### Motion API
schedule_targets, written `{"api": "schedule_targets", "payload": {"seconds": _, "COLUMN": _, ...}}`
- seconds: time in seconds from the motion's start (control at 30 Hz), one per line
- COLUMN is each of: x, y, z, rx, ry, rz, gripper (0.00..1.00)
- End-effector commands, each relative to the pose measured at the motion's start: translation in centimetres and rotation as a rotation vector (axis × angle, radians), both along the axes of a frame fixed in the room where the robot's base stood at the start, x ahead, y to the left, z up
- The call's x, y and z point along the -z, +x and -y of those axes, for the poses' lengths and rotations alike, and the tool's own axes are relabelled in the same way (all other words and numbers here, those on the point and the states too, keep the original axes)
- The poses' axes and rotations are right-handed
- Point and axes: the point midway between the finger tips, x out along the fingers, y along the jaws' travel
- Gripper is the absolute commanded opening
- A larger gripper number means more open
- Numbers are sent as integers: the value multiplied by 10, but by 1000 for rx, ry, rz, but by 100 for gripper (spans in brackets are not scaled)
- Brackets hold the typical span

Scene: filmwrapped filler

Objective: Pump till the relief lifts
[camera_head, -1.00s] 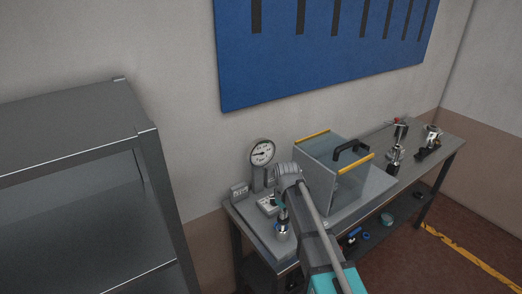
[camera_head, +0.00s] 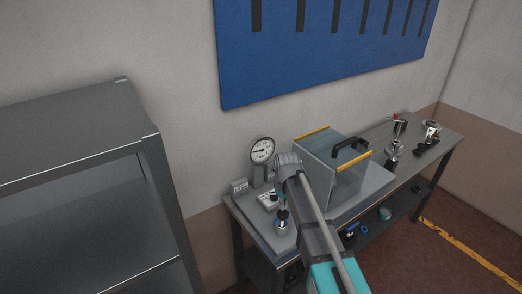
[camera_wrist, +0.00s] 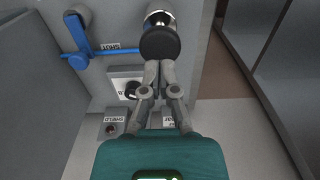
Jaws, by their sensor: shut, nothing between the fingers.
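In the wrist view my gripper (camera_wrist: 158,70) is shut and empty, its fingertips just below a round black cap (camera_wrist: 160,44) on a silver stem. I cannot tell whether they touch it. A blue lever (camera_wrist: 84,55) with a label reading SHUT (camera_wrist: 110,47) is to the left. A dark knob (camera_wrist: 131,90) sits on a pale plate left of the fingers. In the head view a white dial gauge (camera_head: 262,150) stands at the bench's left end, its needle pointing left. A silver cylinder (camera_head: 281,228) stands in front of it. My gripper there is mostly hidden by my arm.
A clear box shield (camera_head: 345,185) with yellow edges and a black handle stands right of my arm. Clamp-like metal fittings (camera_head: 393,150) stand further right on the bench. A grey shelf unit (camera_head: 75,135) fills the left. Small parts lie on the lower bench shelf.

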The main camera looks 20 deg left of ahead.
Motion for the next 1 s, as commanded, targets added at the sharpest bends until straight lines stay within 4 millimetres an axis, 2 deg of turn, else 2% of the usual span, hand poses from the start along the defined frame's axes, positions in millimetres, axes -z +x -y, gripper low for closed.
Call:
{"api": "schedule_targets", "payload": {"seconds": 0.9, "x": 56, "y": 0, "z": 0, "rx": 0, "ry": 0, "rz": 0, "gripper": 0}}
{"api": "schedule_targets", "payload": {"seconds": 1.0, "x": 50, "y": 0, "z": 0, "rx": 0, "ry": 0, "rz": 0, "gripper": 0}}
